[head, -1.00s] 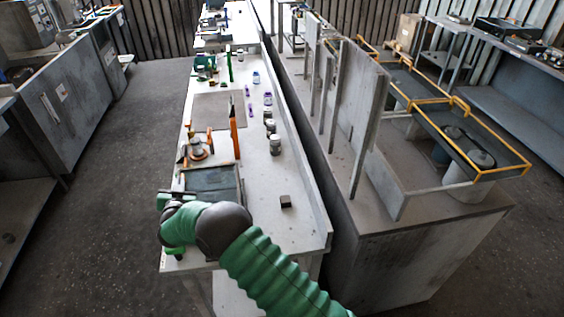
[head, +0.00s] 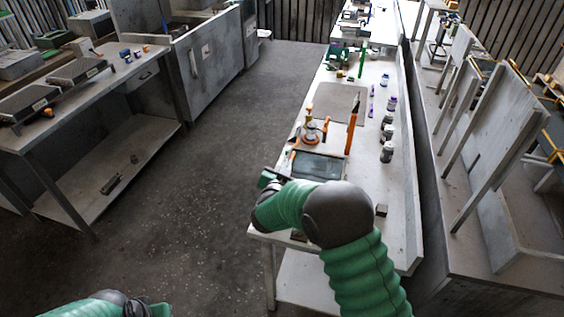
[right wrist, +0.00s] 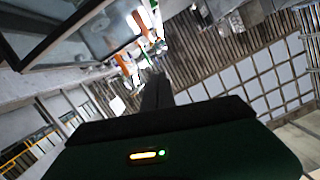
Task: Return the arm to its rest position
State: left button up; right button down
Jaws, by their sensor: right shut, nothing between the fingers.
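My right arm, with green sleeves and a dark joint, rises from the bottom of the head view over the near end of the workbench (head: 395,235). My right gripper (head: 268,179) is partly hidden behind its own wrist, by the bench's left edge and beside a dark tray (head: 318,167). In the right wrist view the dark fingers (right wrist: 157,90) are together with nothing between them. A little of my left arm shows at the bottom left of the head view; its gripper is not seen.
An orange-handled tool (head: 352,125), an orange-based part (head: 311,132), several jars (head: 387,152) and a small dark block (head: 381,210) are on the bench. A tall panel (head: 500,140) stands to the right. The floor (head: 190,220) left of the bench is clear.

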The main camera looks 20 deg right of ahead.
jog(key=s+f+n+g+y, duration=0.3)
jog(key=s+n+g, duration=0.1)
jog(key=s, duration=1.3)
jog(key=s+f+n+g+y, duration=0.3)
jog(key=s+g, duration=0.4)
jog(key=s, duration=1.1)
jog(key=shift+f+n+y, duration=0.25)
jog(key=shift+n+y, duration=0.25)
jog(key=shift+n, duration=0.5)
jog(key=shift+d+f, duration=0.1)
jog(key=shift+d, duration=0.35)
jog(key=shift+a, duration=0.15)
